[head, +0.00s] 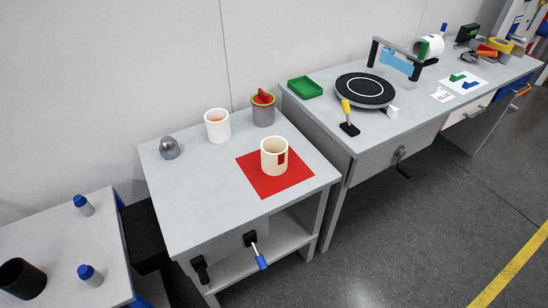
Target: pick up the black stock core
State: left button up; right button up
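A black hollow cylinder (22,280), which looks like the black stock core, is on the light grey table (50,245) at the lower left. It appears to stand upright with its open end up, close to the left edge of the picture. Nothing is seen touching it. Neither of my grippers shows in the head view.
Two blue-capped pieces (84,205) (90,274) share that table. The middle table (190,205) holds a grey dome (169,149), a white cup (217,128), a grey cup (263,113) and a cream cup (273,160) on a red mat (250,180). A turntable (364,107) stands farther right.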

aim_at(19, 279)
jog(key=u, duration=2.1)
